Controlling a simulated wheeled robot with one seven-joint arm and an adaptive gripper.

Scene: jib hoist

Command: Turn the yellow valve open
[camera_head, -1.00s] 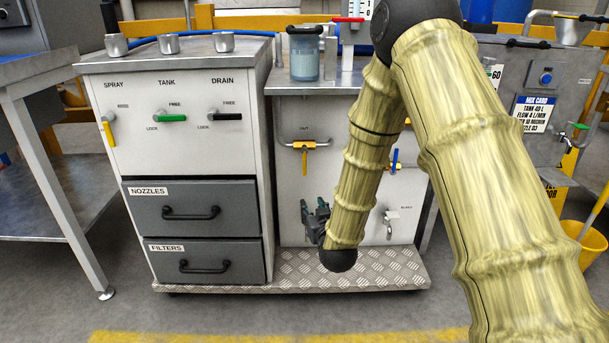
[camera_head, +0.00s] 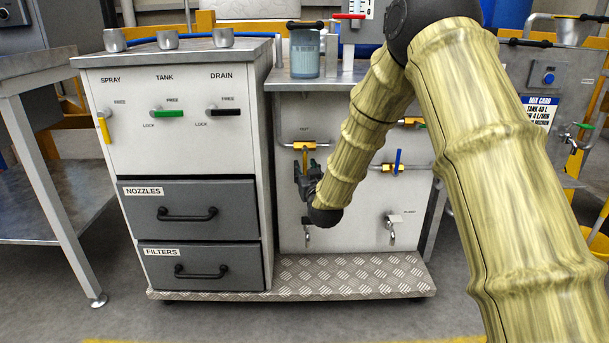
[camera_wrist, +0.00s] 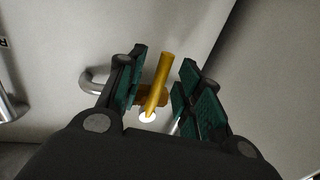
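The yellow valve (camera_head: 304,146) sits on a pipe on the light grey panel, under a label that appears to read OUT. In the wrist view its yellow lever (camera_wrist: 159,82) stands between my fingers, with a gap on each side. Its body and the bent pipe show behind. My gripper (camera_head: 304,172) is open just below the valve body in the head view and hides most of the lever there. It also shows in the wrist view (camera_wrist: 163,70), its dark green finger pads on either side of the lever.
The drawer cabinet (camera_head: 190,120) stands close on the left. A tread-plate base (camera_head: 350,277) juts out below.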

